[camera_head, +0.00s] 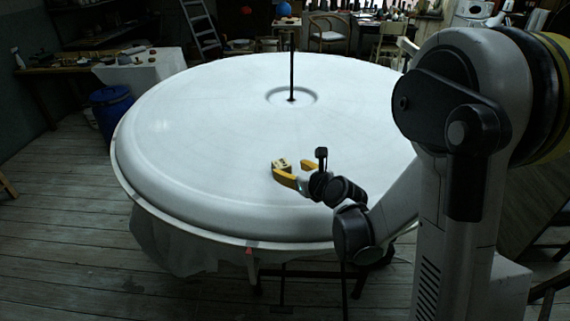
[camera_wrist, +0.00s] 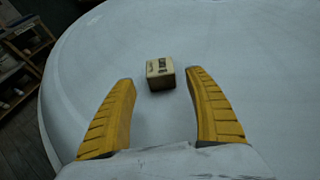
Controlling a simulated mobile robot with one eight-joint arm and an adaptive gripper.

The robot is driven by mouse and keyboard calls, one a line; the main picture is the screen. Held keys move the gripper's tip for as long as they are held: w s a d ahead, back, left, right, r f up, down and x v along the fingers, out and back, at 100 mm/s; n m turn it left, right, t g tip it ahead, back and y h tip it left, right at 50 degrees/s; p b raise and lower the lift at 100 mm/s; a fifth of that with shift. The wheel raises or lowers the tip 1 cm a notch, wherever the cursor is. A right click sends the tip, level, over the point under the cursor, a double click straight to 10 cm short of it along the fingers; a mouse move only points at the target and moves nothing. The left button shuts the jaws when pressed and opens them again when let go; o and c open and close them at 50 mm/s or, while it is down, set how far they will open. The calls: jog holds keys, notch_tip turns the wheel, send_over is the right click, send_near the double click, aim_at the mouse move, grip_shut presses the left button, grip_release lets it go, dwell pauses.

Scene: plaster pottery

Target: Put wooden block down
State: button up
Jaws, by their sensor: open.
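The wooden block (camera_wrist: 160,74) is a small, light tan block with dark markings on it. It rests on the large round white table (camera_head: 190,130). In the wrist view it lies just beyond my gripper (camera_wrist: 160,80), roughly centred between the yellow fingertips, with a gap to each finger. In the head view the block (camera_head: 281,163) sits close to my gripper (camera_head: 288,170), near the left finger. My gripper is open and empty, low over the table. The block's underside is hidden.
A dark upright rod (camera_head: 291,68) stands at the table's centre. The table surface around the block is clear. A blue barrel (camera_head: 111,108) stands at the left. A ladder (camera_head: 202,30), chairs and cluttered shelves are at the back.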

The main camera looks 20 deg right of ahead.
jog(key=p+v, duration=0.1)
jog(key=v, duration=0.5)
jog(key=shift+s+r, duration=0.15)
jog(key=shift+s, duration=0.1)
jog(key=s+a+r+n+g+h, duration=0.1)
jog(key=s+r+n+g, duration=0.1)
jog(key=s+n, duration=0.9)
jog(key=s+a+r+n+g+h, duration=0.1)
jog(key=s+r+n+g, duration=0.2)
jog(key=s+n, duration=0.8)
jog(key=n+g, duration=0.1)
jog(key=n, duration=1)
jog(key=shift+s+r+n+h, duration=0.2)
jog(key=shift+r+n+h, duration=0.1)
jog(key=shift+h, duration=0.1)
